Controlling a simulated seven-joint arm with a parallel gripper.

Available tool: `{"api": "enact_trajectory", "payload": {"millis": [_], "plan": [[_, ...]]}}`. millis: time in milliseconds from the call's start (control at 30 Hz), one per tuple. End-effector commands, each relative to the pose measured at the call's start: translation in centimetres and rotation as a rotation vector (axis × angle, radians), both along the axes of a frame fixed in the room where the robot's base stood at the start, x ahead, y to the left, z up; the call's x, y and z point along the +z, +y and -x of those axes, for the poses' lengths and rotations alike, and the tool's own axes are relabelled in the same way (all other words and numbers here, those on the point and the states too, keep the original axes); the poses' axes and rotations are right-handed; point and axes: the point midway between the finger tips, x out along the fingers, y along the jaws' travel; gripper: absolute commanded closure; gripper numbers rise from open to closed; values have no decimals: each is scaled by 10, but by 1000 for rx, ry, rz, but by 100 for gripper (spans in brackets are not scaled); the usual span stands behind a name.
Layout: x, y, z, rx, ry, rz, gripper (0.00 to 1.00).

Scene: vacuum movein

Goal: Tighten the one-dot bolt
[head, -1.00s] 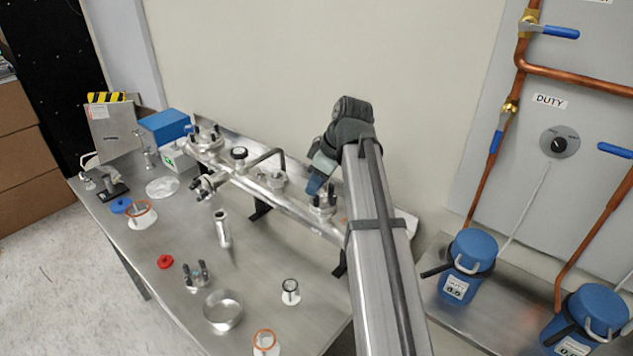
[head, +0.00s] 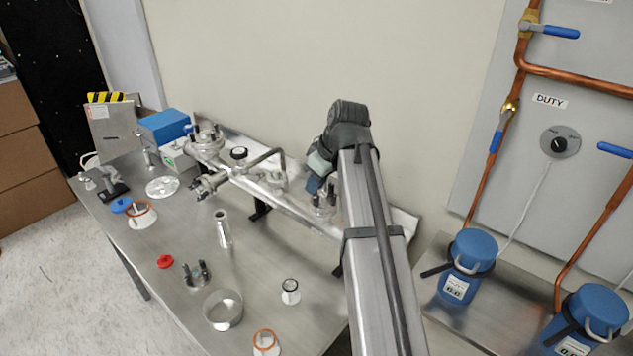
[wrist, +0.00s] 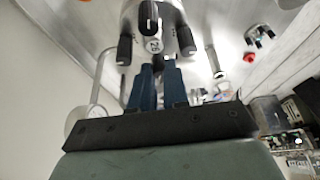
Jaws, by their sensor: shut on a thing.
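A steel flange (head: 325,208) with upright dark-capped bolts stands at the right end of the long metal pipe assembly (head: 290,207). In the wrist view the round fitting has a "25"-like label (wrist: 153,45) and dark bolt caps around it: left (wrist: 125,48), middle (wrist: 148,16) and right (wrist: 186,40). I cannot clearly read dot marks on them. My gripper (wrist: 158,68) has its blue fingers at the near side of this fitting, shut on a bolt that the fingers mostly hide. In the head view my gripper (head: 316,183) is down at the flange, partly behind my arm.
Loose parts lie on the steel table, including a metal ring (head: 222,309), a red cap (head: 165,261) and a bolted piece (head: 196,274). A wall stands close behind the assembly.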

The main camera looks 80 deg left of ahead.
Motion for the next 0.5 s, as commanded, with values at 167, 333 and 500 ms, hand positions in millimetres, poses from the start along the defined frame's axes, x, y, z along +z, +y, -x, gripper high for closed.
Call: {"api": "enact_trajectory", "payload": {"millis": [167, 333, 500], "plan": [[0, -2, 2, -165, -1, -1, 100], [0, -2, 2, -324, -1, -1, 100], [0, -2, 4, -469, -1, -1, 100]]}}
